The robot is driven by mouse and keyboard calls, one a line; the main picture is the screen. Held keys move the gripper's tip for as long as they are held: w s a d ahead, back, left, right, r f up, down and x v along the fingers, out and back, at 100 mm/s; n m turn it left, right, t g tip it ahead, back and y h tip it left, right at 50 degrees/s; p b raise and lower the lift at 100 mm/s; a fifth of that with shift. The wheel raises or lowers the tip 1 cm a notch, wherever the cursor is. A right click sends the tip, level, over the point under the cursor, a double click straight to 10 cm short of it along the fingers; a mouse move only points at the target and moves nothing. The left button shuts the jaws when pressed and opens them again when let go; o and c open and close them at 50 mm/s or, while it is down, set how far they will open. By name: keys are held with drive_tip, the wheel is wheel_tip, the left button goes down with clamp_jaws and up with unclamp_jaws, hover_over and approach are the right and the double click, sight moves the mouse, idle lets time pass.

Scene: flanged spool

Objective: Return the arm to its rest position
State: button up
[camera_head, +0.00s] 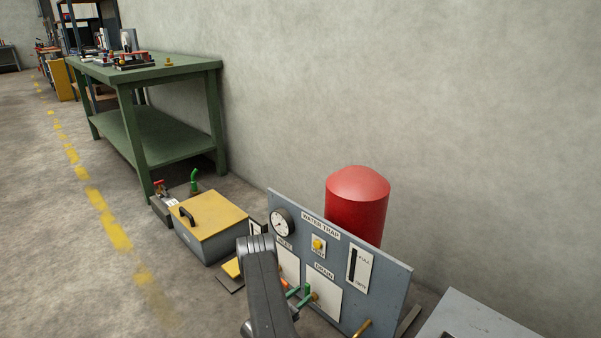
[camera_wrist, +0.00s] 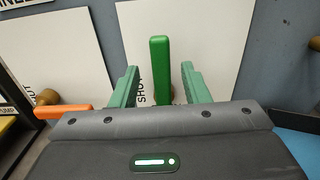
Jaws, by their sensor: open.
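My gripper (camera_wrist: 160,69) is open in the wrist view, its two pale green fingers apart. An upright dark green lever (camera_wrist: 160,62) stands between the fingers, with a gap on each side. It is in front of a white plate with the word SHUT beside it. In the head view my gripper (camera_head: 299,295) is at the DRAIN plate (camera_head: 328,301) of the grey WATER TRAP panel (camera_head: 380,270). My dark grey arm covers the panel's lower left. An orange handle (camera_wrist: 63,112) lies left of my gripper in the wrist view.
The panel carries a gauge (camera_head: 283,222) and a yellow button (camera_head: 318,244). A red tank (camera_head: 357,205) stands behind it. A grey box with a yellow lid (camera_head: 210,225) and a green workbench (camera_head: 150,130) stand to the left. Open floor (camera_head: 60,240) lies left of them.

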sight(308, 293)
drive_tip(key=b+x, duration=0.1)
drive_tip(key=x, duration=0.2)
drive_tip(key=shift+w+d+f, duration=0.1)
drive_tip(key=shift+w+d, duration=0.1)
drive_tip(key=shift+d, duration=0.15)
drive_tip(key=shift+d+m, duration=0.15)
drive_tip(key=shift+m, duration=0.15)
drive_tip(key=shift+s+d+m, duration=0.25)
drive_tip(key=shift+s+m, duration=0.05)
drive_tip(key=shift+m, duration=0.4)
